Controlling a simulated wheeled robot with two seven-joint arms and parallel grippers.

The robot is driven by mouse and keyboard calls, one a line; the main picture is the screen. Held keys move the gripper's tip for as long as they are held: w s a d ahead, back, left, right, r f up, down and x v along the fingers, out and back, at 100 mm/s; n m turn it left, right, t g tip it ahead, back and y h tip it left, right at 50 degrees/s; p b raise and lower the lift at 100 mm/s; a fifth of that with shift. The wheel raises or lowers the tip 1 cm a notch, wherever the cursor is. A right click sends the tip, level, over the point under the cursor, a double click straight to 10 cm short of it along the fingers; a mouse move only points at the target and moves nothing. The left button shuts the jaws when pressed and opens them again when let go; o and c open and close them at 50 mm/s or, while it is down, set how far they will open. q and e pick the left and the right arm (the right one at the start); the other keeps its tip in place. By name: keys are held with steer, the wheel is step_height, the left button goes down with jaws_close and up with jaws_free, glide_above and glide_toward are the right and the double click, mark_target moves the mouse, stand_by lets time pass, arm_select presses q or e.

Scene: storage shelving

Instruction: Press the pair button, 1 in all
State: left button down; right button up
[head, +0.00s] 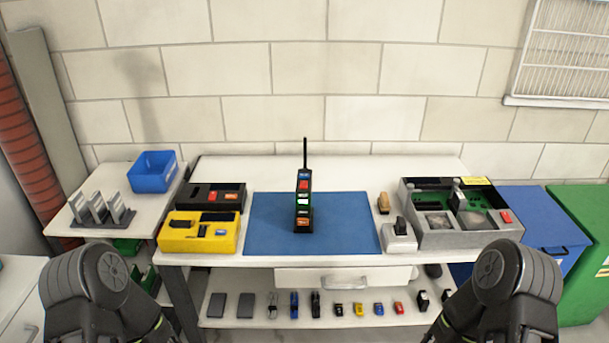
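A black upright handheld device (304,208) with a long antenna stands on the blue mat (347,236) in the middle of the workbench. Its front carries a red, a white, a green and an orange patch in a column, with a little blue near the top. Any lettering is too small to read, so I cannot tell which part is the pair button. My two arms reach in at the bottom left and bottom right corners, well short of the device. Neither gripper shows in the head view.
A yellow box (182,240) and a black box (229,187) sit left of the mat. A small grey charger-like unit (399,241) and a grey case (468,240) sit right of it. A blue bin (150,181) stands at the left. The mat around the device is clear.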

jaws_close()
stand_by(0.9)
